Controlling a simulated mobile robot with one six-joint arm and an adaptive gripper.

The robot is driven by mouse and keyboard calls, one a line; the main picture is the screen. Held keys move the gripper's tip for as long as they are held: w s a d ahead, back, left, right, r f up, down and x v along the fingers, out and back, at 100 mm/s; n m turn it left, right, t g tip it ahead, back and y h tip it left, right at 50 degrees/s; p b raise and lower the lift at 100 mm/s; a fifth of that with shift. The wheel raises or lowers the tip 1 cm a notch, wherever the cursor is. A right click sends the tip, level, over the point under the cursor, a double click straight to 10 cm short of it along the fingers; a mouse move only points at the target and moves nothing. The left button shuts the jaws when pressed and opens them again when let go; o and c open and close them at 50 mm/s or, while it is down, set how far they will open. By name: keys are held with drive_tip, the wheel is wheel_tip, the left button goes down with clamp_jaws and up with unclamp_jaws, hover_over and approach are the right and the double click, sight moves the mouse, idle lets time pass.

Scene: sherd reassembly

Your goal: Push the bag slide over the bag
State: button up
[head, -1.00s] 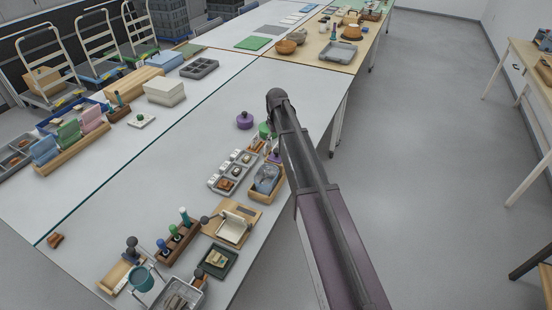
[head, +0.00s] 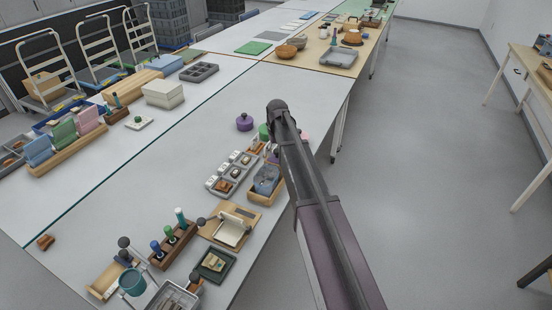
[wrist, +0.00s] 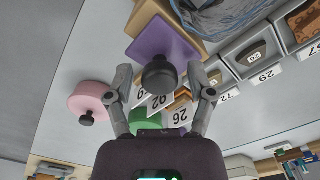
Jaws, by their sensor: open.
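A wooden board (head: 212,232) at the table's front edge bears a pale bag-like piece (head: 232,231). A dark knob (head: 201,221) is at the board's left. I take these for the bag and slide, but they are too small to be sure. My gripper (wrist: 160,84) is open, its fingers on either side of a dark knob (wrist: 159,76) on a purple square plate (wrist: 163,40). I cannot tell whether they touch it. The head view hides the fingers behind my arm.
A wooden box (head: 256,196) holds a clear, bluish bundle (head: 266,180). Grey labelled trays (head: 221,185) lie beside it. A pink knobbed disc (wrist: 90,100) and a green piece (wrist: 146,121) are near my gripper. The table's middle is clear (head: 150,185).

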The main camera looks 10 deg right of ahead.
sight(275, 161)
drive_tip(key=shift+c, duration=0.2)
drive_tip(key=c, duration=0.7)
drive_tip(key=shift+s+a, duration=0.7)
drive_tip(key=shift+s, duration=0.3)
drive_tip(key=o, duration=0.7)
drive_tip(key=shift+w, duration=0.1)
drive_tip(key=shift+o, duration=0.2)
drive_tip(key=shift+r, duration=0.15)
drive_tip(key=shift+r+p, duration=2.65)
drive_tip(key=shift+p, duration=0.15)
